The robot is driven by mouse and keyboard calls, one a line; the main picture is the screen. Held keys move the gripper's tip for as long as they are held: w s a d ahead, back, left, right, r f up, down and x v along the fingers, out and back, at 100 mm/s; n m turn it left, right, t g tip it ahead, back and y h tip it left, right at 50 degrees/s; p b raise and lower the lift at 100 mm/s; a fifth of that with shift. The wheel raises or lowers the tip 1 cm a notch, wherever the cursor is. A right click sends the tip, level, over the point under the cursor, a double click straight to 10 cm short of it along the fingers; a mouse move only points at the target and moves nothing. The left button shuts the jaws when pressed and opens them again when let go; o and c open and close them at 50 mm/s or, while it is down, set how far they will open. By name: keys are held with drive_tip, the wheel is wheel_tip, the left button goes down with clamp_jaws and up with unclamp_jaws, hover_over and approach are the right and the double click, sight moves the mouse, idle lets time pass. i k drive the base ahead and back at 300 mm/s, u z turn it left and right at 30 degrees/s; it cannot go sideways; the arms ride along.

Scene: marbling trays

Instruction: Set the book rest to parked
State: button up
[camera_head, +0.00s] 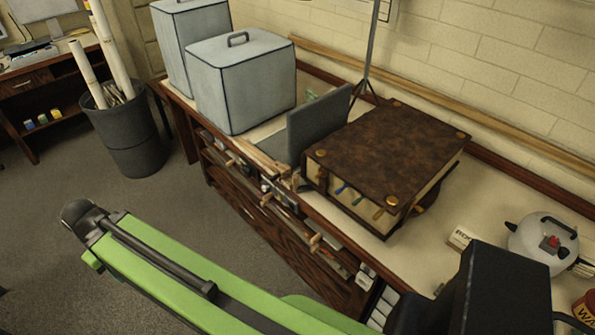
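A grey upright panel (318,125), which looks like the book rest, stands on the long bench. It leans slightly, and its lower part is partly hidden. A large brown leather-covered book or book-shaped box (390,150) with brass corner studs lies flat just to its right. I cannot tell whether the two touch. My green arm crosses the lower left of the view, in front of the bench and apart from the panel. I see no gripper fingers.
Grey lidded boxes (240,85) stand left of the panel. A thin stand (368,60) rises behind it. A white round pot (542,243) sits at the right. Rods jut from the bench front (290,215). A bin with rolls (127,140) stands on open floor at the left.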

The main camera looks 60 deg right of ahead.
sight(310, 123)
drive_tip(key=z, duration=0.1)
drive_tip(key=i, duration=1)
drive_tip(key=z, duration=0.05)
